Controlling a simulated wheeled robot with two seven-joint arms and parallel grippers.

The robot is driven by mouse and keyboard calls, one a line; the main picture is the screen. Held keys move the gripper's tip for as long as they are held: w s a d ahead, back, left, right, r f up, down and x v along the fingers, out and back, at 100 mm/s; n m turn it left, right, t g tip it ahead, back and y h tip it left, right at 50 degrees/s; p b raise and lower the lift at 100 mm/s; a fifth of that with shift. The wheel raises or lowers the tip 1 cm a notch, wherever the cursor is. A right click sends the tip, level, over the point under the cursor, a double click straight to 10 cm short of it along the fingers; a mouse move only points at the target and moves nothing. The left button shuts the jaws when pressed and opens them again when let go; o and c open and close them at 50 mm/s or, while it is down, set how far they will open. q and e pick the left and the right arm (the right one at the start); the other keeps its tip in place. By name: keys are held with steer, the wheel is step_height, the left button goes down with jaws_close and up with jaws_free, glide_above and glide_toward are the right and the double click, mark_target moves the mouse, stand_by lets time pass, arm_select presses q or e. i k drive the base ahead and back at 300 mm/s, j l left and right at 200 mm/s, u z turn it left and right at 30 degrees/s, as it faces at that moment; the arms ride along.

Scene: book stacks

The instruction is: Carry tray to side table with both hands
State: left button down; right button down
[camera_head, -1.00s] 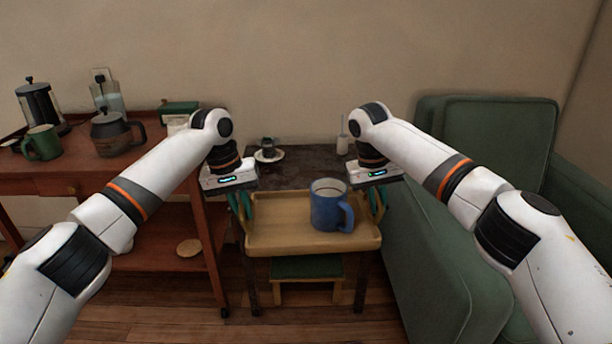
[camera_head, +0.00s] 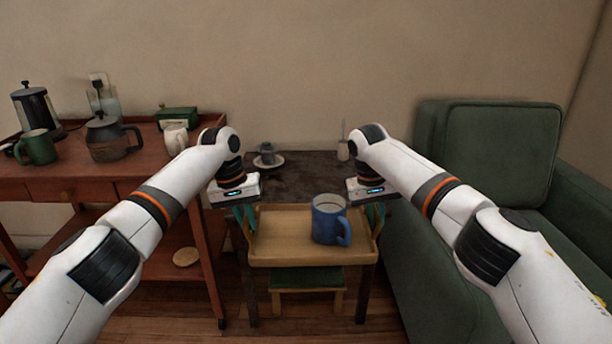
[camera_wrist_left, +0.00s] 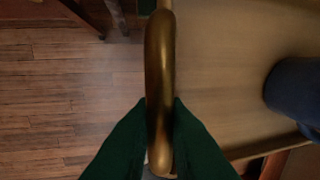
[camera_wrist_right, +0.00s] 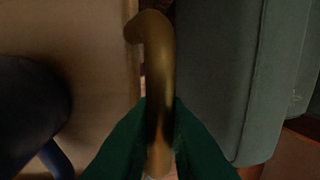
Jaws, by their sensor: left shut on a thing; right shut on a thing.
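The light wooden tray (camera_head: 285,232) is held level between my two grippers, with a blue mug (camera_head: 328,222) standing upright on its right half. My left gripper (camera_wrist_left: 160,125) is shut on the tray's left brass handle (camera_wrist_left: 160,60). My right gripper (camera_wrist_right: 160,125) is shut on the right brass handle (camera_wrist_right: 155,60). The dark side table (camera_head: 305,175) is behind the tray, and the tray hides its front part. Whether the tray touches the table cannot be told.
A saucer with a small dark cup (camera_head: 267,160) and a white container (camera_head: 343,150) stand at the table's back. A reddish cart (camera_head: 100,180) with pots and mugs is at left. A green armchair (camera_head: 490,160) is close at right. A low green-topped stool (camera_head: 307,279) sits beneath.

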mark_target(307, 190)
steer(key=i, duration=0.95)
